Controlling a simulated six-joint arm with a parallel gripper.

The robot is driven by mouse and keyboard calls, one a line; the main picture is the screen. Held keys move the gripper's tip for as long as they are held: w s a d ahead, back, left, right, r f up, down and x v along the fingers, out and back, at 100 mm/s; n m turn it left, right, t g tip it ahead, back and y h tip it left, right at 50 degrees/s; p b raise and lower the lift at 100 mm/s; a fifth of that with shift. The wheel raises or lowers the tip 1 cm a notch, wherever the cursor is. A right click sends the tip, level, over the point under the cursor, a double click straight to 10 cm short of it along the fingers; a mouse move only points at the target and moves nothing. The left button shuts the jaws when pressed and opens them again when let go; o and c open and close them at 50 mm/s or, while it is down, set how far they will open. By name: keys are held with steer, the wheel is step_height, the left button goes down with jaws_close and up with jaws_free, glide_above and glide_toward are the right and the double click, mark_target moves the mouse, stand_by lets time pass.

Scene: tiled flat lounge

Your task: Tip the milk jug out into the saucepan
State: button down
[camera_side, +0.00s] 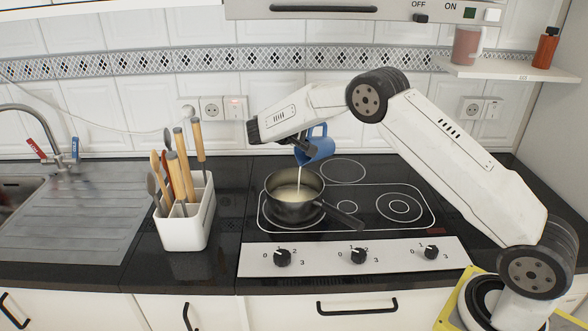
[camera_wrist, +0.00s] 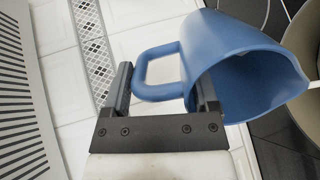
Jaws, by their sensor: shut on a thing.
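The blue milk jug (camera_side: 318,149) is tilted above the saucepan in the side view, and a thin white stream runs from it down into the pan. My gripper (camera_wrist: 162,88) is shut on the jug, with its fingers at the handle; the jug (camera_wrist: 232,50) fills the upper right of the wrist view, its mouth facing right. The dark saucepan (camera_side: 294,211) stands on the left part of the hob, with pale milk in it and its handle pointing to the lower right. The saucepan's edge (camera_wrist: 300,60) shows at the right of the wrist view. The inside of the jug is in shadow.
A white utensil holder (camera_side: 186,222) with several wooden-handled tools stands left of the black hob (camera_side: 400,190). A steel sink drainer (camera_side: 75,230) lies further left. A shelf (camera_side: 505,71) with two containers is at upper right. The hob right of the pan is clear.

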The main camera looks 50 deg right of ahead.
mark_target(324, 135)
steer(key=shift+a+r+h, duration=0.25)
steer(key=shift+a+h, duration=0.35)
steer(key=shift+a, duration=0.45)
steer(key=shift+w+a+r+h, duration=0.1)
steer(key=shift+a+r+h, duration=0.1)
steer(key=shift+h, duration=0.2)
steer(key=shift+a, duration=0.1)
steer(key=d+y, duration=0.1)
steer(key=d+f+y, duration=0.1)
steer(key=d+y, duration=0.1)
steer(key=d+f+y, duration=0.1)
steer(key=d, duration=0.1)
steer(key=shift+d+y, duration=0.2)
steer(key=shift+y, duration=0.1)
steer(key=shift+f+y, duration=0.25)
steer(key=shift+y, duration=0.05)
steer(key=shift+d, duration=0.1)
steer(key=shift+d+f, duration=0.1)
steer(key=shift+f, duration=0.05)
